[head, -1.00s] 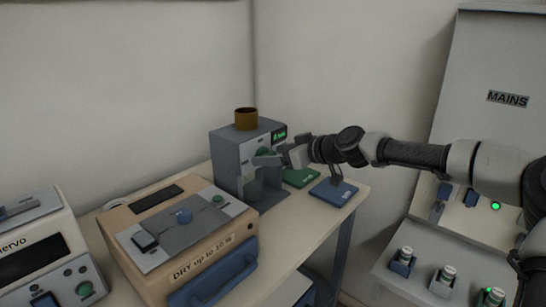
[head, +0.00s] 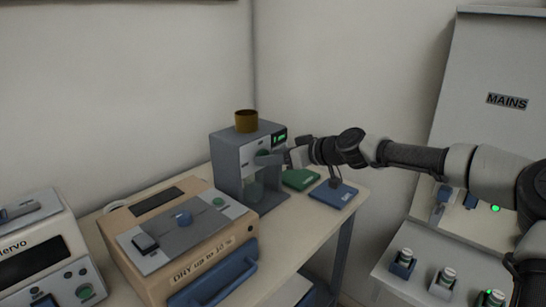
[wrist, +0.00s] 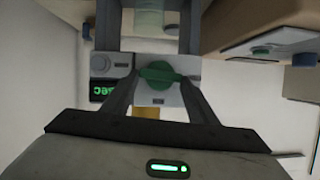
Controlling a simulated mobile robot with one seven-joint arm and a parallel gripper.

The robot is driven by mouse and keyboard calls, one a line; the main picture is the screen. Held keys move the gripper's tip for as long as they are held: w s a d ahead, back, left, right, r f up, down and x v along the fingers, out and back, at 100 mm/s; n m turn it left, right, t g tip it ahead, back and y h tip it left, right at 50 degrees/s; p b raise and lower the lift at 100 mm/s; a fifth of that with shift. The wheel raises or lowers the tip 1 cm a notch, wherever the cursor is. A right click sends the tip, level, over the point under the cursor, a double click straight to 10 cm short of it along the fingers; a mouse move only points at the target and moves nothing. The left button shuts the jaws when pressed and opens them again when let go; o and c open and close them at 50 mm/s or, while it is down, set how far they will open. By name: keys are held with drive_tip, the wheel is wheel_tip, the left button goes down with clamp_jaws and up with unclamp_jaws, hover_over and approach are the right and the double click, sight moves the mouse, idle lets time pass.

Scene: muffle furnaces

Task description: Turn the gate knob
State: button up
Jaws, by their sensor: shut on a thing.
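The gate knob is a green round knob on the front of a grey dispensing machine (head: 228,160). In the wrist view the knob (wrist: 158,73) sits between the two fingers. My gripper (head: 268,158) is at the upper front of the machine, shut on the knob. In the head view the fingers partly cover the knob. A green lit display (head: 279,137) is beside it on the machine front; it also shows in the wrist view (wrist: 112,89). A translucent green vessel (head: 254,188) stands below, in the machine's opening.
A brown cup (head: 246,120) stands on top of the machine. A green pad (head: 300,178) and a blue pad (head: 334,194) lie on the table under my arm. A beige dryer (head: 178,237) stands in front at left. The MAINS panel (head: 480,100) is at right.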

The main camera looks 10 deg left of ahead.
drive_tip(key=shift+w+d+f+m+g+y+p, duration=0.3)
drive_tip(key=shift+m+g+y, duration=0.5)
drive_tip(key=shift+m, duration=1.3)
drive_tip(key=shift+w+a+f+m+g+y+p, duration=0.2)
drive_tip(key=shift+m+g+y+p, duration=0.25)
drive_tip(key=shift+m+y, duration=1.2)
drive_tip(key=shift+w+d+f+m+g+y+p, duration=0.15)
drive_tip(key=shift+d+f+m+g+y+p, duration=0.4)
drive_tip(key=shift+m, duration=2)
drive_tip(key=shift+a+r, duration=0.2)
drive_tip(key=shift+a, duration=0.05)
drive_tip(key=o, duration=1)
drive_tip(key=shift+o, duration=0.2)
drive_tip(key=s+d+p, duration=0.1)
drive_tip(key=s+d, duration=0.1)
drive_tip(key=d, duration=1.5)
drive_tip(key=shift+s+d, duration=0.15)
drive_tip(key=shift+s, duration=0.05)
